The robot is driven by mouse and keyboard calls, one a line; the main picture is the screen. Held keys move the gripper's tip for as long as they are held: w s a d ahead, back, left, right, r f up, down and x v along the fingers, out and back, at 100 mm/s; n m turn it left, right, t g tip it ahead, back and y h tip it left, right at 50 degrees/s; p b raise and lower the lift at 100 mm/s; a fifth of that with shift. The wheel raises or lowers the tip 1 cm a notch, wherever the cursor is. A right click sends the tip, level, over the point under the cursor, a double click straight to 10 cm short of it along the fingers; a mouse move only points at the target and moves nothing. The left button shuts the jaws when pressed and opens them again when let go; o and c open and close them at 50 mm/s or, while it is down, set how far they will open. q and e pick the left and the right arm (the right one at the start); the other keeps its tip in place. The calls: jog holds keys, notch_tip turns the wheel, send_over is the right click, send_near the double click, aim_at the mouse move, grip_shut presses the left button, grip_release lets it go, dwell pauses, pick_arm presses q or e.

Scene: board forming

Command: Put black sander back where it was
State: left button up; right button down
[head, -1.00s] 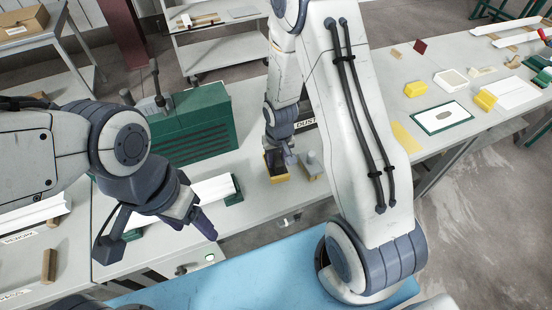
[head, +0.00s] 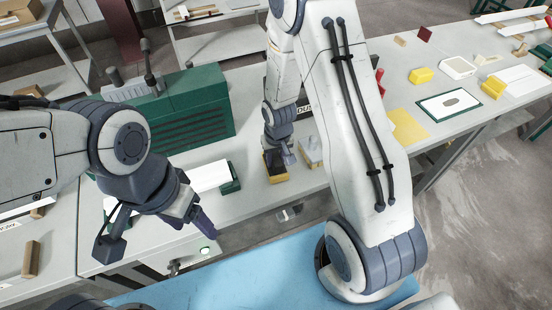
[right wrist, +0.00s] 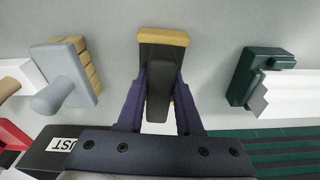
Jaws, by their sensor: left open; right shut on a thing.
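The black sander (head: 275,163), a black block with a yellow base, is held at my right gripper (head: 285,155) over the bench, between a grey-topped block and a white moulding. In the right wrist view my right gripper (right wrist: 161,115) is shut with its purple fingers on both sides of the sander's black handle; the sander's body (right wrist: 162,40) shows beyond them. I cannot tell if its base touches the bench. My left gripper (head: 187,215) is open and empty near the bench's front edge, left of the sander.
The grey-topped block (head: 311,150) stands close on the sander's right, and the white moulding (head: 210,176) in a green holder on its left. A green box (head: 185,112) stands behind. A DUST-labelled black box (right wrist: 60,148) is also near. Bare bench lies around the sander.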

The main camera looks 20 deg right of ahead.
jog(key=shift+f+b, duration=0.3)
jog(key=shift+c, duration=2.4)
grip_release()
jog(key=shift+o, duration=0.2)
jog(key=shift+o, duration=1.4)
jog(key=r, duration=0.3)
jog(key=s+r, duration=0.1)
jog(key=r, duration=0.3)
jog(key=r+b, duration=0.1)
jog(key=r, duration=0.2)
jog(key=shift+s+r, duration=0.15)
jog(key=shift+r, duration=0.05)
